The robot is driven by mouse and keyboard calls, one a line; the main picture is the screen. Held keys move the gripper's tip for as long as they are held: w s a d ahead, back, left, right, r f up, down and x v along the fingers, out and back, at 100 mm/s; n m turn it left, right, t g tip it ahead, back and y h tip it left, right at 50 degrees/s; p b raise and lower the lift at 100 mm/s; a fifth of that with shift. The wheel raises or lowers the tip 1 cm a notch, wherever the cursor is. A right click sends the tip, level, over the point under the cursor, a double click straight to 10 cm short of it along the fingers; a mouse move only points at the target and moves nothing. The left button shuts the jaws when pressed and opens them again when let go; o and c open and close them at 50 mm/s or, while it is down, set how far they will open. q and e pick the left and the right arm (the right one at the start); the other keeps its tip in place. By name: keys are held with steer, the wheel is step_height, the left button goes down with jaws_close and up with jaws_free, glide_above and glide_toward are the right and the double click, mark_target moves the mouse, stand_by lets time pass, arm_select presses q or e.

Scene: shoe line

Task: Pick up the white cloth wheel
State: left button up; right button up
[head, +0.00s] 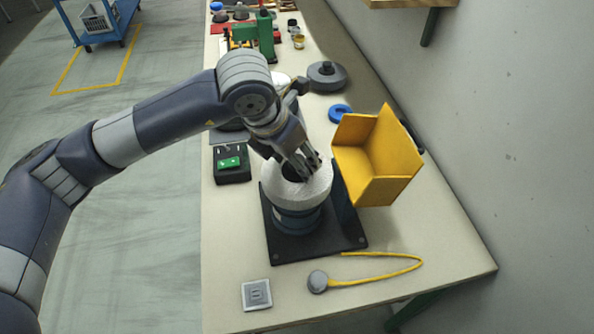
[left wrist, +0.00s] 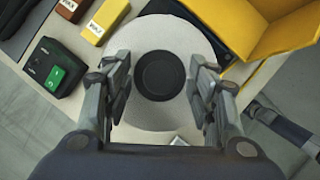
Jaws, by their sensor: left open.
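The white cloth wheel (head: 285,191) lies flat on top of the grey-blue machine body (head: 297,220) on the bench. In the left wrist view the white cloth wheel (left wrist: 158,35) is a pale disc with a dark round hub (left wrist: 158,75) in its middle. My left gripper (head: 307,168) is above the wheel with fingers pointing down. In the left wrist view my left gripper (left wrist: 160,88) is open, one finger over each side of the disc and the hub between them. Contact with the wheel cannot be told. My right gripper is not in view.
A yellow guard (head: 378,158) stands close to the wheel's right. A black box with a green switch (head: 231,163) is on the left. A yellow cord with a grey disc (head: 318,282) and a square plate (head: 256,294) lie in front. A blue ring (head: 340,113) lies behind.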

arm_select(q)
jaws_close()
steer(key=shift+r, duration=0.15)
